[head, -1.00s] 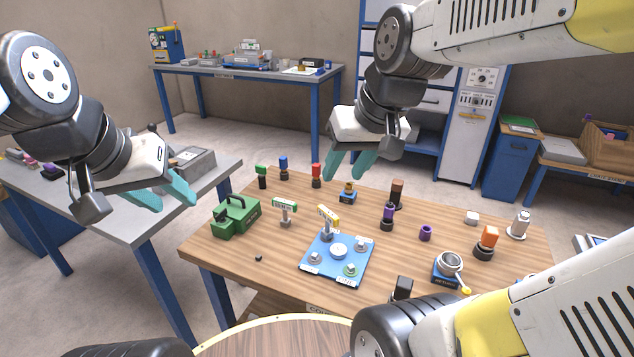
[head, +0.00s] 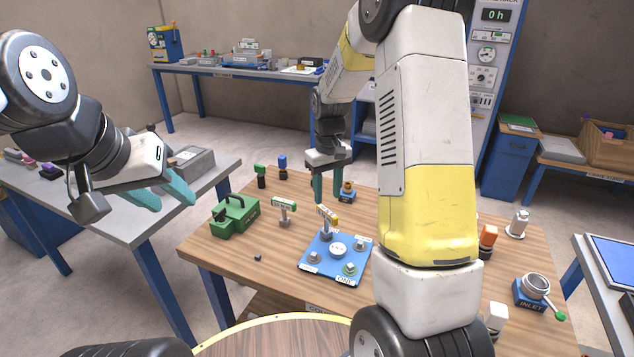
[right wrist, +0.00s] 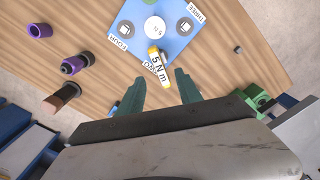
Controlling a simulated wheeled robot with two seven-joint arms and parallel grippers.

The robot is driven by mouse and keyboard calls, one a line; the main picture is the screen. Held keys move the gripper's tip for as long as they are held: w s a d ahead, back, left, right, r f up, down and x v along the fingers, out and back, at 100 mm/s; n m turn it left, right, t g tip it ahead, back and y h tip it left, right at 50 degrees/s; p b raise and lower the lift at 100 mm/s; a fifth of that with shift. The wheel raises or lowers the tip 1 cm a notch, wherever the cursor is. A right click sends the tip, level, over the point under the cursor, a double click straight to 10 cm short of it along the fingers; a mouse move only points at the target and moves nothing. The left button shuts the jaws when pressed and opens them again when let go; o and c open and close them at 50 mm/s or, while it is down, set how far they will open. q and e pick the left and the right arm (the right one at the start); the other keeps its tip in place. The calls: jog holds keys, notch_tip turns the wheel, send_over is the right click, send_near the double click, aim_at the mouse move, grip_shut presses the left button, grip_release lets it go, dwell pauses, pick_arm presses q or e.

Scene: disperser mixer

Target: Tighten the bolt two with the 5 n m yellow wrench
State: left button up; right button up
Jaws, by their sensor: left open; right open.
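The yellow 5 N m wrench (head: 327,217) stands upright at the back left corner of the blue plate (head: 322,263), seemingly on the bolt there. In the right wrist view its yellow head (right wrist: 156,58) shows the 5 N m label, with a partly covered label that seems to read TWO beside it. Bolts stand at the plate's other corners. My right gripper (head: 331,199) is open and points down behind the wrench. In its wrist view, the wrench lies ahead, between the lines of the open fingers (right wrist: 160,90), nothing held. My left gripper (head: 165,192) is open and empty over the grey table.
A green-headed wrench (head: 284,206) stands left of the plate, near a green toolbox (head: 235,215). A small blue-based part (head: 347,192) is close beside my right fingers. Purple and brown-topped pieces stand nearby in the wrist view. My right arm hides the table's right middle.

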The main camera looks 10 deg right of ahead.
aim_at(327, 210)
jog(key=shift+f, duration=3.95)
grip_shut()
jog(key=m, duration=0.5)
jog(key=shift+m, duration=0.3)
